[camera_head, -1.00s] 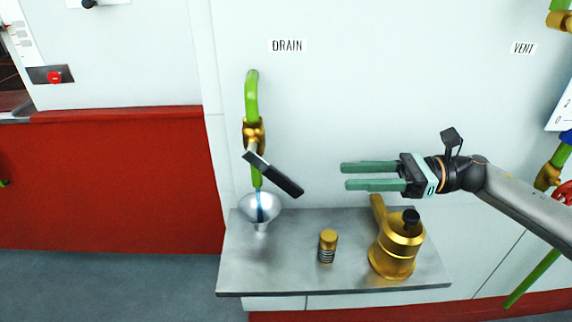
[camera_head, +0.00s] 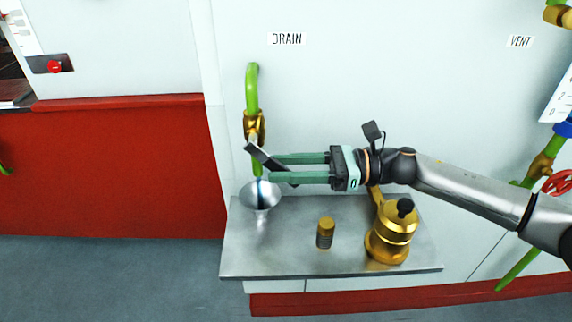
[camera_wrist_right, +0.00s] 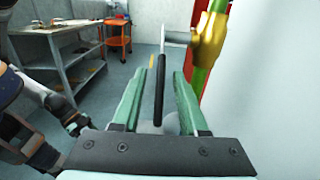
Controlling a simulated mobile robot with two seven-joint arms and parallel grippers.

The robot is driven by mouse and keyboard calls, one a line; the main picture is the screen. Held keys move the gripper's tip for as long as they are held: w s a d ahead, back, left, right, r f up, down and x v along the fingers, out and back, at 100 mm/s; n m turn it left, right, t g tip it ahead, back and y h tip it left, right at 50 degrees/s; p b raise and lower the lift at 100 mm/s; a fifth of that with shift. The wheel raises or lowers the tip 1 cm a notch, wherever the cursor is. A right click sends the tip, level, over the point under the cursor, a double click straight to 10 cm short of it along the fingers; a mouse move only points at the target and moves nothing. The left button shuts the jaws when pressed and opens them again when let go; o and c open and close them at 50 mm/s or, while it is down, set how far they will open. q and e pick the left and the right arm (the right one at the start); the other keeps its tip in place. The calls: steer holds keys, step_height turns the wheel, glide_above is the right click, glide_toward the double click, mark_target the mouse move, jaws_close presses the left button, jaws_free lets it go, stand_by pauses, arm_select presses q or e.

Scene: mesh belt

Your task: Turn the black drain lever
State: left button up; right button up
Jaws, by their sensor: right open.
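The black drain lever (camera_head: 259,154) hangs from the brass valve (camera_head: 254,126) on the green drain pipe (camera_head: 252,88) and slants down to the right. My right gripper (camera_head: 272,169) is open, with its two green fingers at the lever in the head view, partly covering it. In the right wrist view the black lever grip (camera_wrist_right: 160,88) stands between the two open fingers (camera_wrist_right: 157,90), with a gap visible on either side. The brass valve (camera_wrist_right: 210,40) is at the upper right there. My left gripper is not clearly in view in the head view.
A silver funnel (camera_head: 260,197) sits below the pipe on a metal shelf (camera_head: 285,262). A small brass cylinder (camera_head: 325,234) and a brass pot (camera_head: 392,236) stand on the shelf, the pot below my right arm. The wall is close behind.

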steer(key=shift+c, duration=0.3)
jaws_close()
stand_by(1.1)
